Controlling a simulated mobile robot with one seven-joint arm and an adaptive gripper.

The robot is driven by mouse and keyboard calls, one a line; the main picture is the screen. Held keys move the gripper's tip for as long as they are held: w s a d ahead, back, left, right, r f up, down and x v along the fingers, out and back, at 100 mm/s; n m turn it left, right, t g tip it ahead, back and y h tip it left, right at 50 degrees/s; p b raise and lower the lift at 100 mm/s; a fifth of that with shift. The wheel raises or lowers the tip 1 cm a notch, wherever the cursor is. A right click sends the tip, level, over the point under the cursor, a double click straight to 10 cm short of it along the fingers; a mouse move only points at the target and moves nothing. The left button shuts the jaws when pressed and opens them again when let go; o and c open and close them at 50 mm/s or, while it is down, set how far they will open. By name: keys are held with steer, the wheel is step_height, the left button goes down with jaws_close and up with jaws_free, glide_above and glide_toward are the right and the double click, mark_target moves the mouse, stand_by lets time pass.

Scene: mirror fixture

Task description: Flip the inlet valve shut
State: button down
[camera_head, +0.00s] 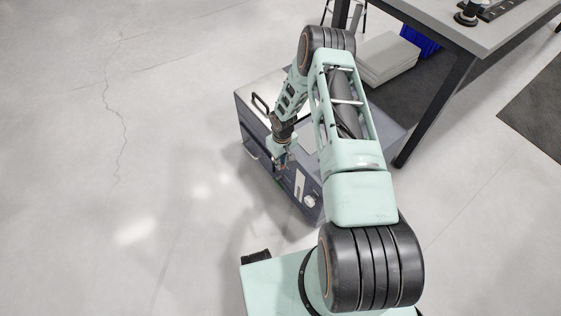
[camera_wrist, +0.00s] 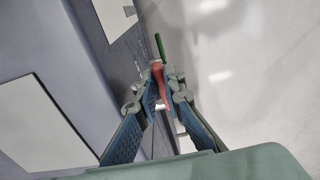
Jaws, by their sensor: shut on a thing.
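My gripper (camera_head: 281,160) is at the front face of a dark blue-grey box-shaped unit (camera_head: 306,205) on the floor. In the wrist view my gripper (camera_wrist: 161,92) is shut on a red lever (camera_wrist: 158,78), which I take to be the inlet valve's handle. The lever sticks up between the two fingertips. A green lever or rod (camera_wrist: 160,46) stands just beyond it, apart from the fingers. The fingers hide the lower part of the red lever, and my arm hides much of the unit in the head view.
The unit has a black handle (camera_head: 260,104) on top and a white knob (camera_head: 310,201) on its front. A table (camera_head: 480,35) stands at the upper right, with pale flat boxes (camera_head: 390,60) and a blue bin (camera_head: 420,38) under it. The floor to the left is clear.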

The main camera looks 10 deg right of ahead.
steer(key=shift+s+f+t+y, duration=0.15)
steer(key=shift+f+t+y, duration=0.3)
steer(key=shift+t, duration=0.55)
steer(key=c, duration=2.3)
jaws_free()
steer(key=shift+d+r, duration=0.1)
steer(key=v, duration=1.2)
